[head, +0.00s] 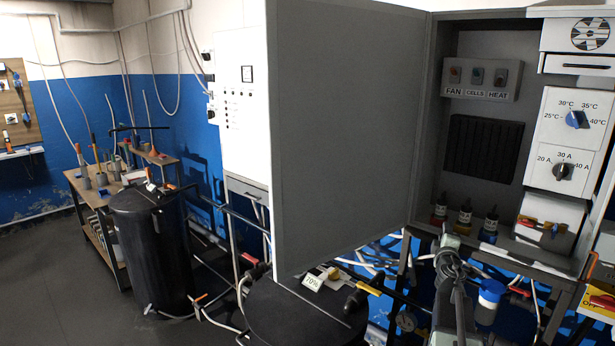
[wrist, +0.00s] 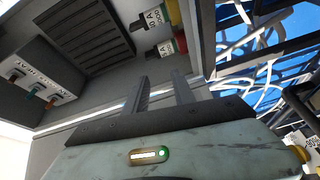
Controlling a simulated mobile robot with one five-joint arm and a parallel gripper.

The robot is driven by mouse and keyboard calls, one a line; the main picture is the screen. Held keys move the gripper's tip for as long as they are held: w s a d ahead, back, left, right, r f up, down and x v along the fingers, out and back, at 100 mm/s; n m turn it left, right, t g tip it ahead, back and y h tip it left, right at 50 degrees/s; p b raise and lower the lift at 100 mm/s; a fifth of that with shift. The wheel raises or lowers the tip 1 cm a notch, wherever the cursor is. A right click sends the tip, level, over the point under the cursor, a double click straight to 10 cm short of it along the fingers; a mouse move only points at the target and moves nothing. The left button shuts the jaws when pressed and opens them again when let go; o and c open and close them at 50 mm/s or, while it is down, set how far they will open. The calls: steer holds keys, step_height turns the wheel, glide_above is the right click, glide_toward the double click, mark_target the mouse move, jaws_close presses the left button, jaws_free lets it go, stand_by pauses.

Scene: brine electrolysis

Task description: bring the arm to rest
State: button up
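My gripper (head: 447,236) is raised in front of the lower edge of the open cabinet, just below the row of small bottles. In the wrist view its two fingers (wrist: 160,80) stand apart with nothing between them. They point toward the cabinet's inside. In the head view the fingertips are small and hard to make out. My arm rises from the bottom of the head view, right of centre.
The grey cabinet door (head: 345,130) stands wide open to the left. Inside are a FAN, CELLS and HEAT switch panel (head: 482,78) and small bottles (head: 463,214). Dials (head: 575,119) are at right. A black tank (head: 300,315) stands below the door. Floor at far left is clear.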

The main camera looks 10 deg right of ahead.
steer(key=w+a+f+m+y, duration=0.1)
steer(key=w+a, duration=0.2)
steer(key=a, duration=0.5)
steer(key=w+a+f+m, duration=0.1)
steer(key=w+a+m, duration=0.1)
steer(key=a, duration=0.6)
steer(key=a+f+m+g+y, duration=0.1)
steer(key=a+f+m+g, duration=0.1)
steer(key=a+f, duration=0.3)
steer(key=a+f+m+g, duration=0.1)
steer(key=a+f, duration=0.1)
steer(key=a, duration=0.6)
steer(key=s+a+f+m+g+y, duration=0.25)
steer(key=s+a+f+g, duration=0.25)
steer(key=s+a+f, duration=0.35)
steer(key=s+a+f+g+y, duration=0.2)
steer(key=s+a+f+g, duration=0.1)
steer(key=s+a, duration=0.2)
steer(key=s+a+f+m+g+y, duration=0.1)
steer(key=s+a+f+g+y, duration=0.2)
steer(key=s+a, duration=0.3)
steer(key=s+f+g, duration=0.1)
steer(key=s, duration=0.2)
steer(key=shift+s, duration=0.35)
